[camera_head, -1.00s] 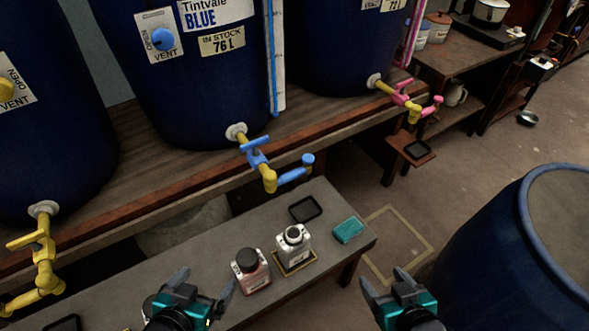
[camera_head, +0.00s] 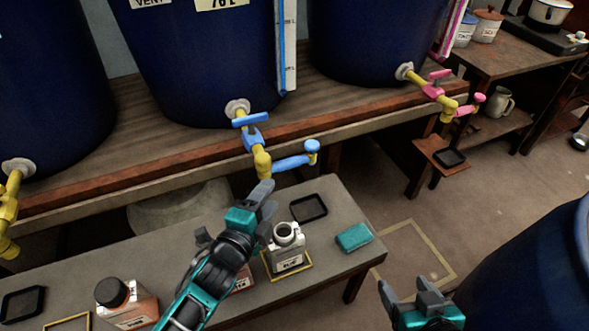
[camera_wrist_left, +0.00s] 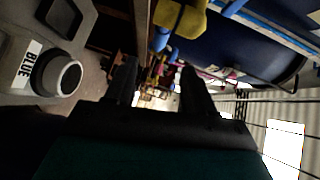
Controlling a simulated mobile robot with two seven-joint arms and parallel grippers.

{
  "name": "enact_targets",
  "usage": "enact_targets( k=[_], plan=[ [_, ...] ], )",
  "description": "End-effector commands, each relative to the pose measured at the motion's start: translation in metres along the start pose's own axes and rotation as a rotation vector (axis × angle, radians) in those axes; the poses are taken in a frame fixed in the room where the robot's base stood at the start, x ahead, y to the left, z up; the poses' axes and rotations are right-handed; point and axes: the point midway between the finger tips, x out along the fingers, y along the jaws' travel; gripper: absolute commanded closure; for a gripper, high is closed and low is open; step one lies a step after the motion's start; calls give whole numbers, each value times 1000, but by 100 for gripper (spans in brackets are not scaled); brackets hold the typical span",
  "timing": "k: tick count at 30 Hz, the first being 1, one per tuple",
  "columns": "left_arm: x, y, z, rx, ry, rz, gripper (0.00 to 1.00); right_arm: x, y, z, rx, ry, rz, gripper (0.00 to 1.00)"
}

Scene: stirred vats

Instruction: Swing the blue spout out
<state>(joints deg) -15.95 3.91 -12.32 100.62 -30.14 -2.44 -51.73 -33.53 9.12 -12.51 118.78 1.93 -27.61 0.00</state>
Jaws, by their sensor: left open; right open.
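The blue spout (camera_head: 290,163) extends right from the yellow body (camera_head: 262,162) of the blue vat's tap, with an upright blue knob (camera_head: 312,146) at its end. The tap's blue handle (camera_head: 251,119) is above, near the vat. My left gripper (camera_head: 267,202) is open and empty, just below and left of the spout, apart from it. In the left wrist view its two fingers (camera_wrist_left: 160,88) are spread with nothing between them. Blue and yellow tap parts (camera_wrist_left: 180,18) show above them. My right gripper (camera_head: 406,288) is open and empty at lower right.
An open white bottle (camera_head: 288,245) stands on the low bench below the spout, beside a black tray (camera_head: 308,208) and teal sponge (camera_head: 354,237). The pink tap (camera_head: 440,92) is farther right. A blue barrel (camera_head: 535,265) stands at lower right.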

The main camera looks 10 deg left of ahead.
Motion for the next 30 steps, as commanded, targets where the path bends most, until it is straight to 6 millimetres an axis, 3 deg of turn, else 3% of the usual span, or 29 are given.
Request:
enact_targets(
  k=[15,21,30],
  plan=[
    [95,0,0,-4,-1,-1,46,11,-1,21,14,-5,1,31],
    [114,0,0,-7,-1,0,46,14,-1,25,13,-5,2,31],
    [118,-1,0,-6,-1,1,46,14,0,25,13,-5,3,31]
  ],
)
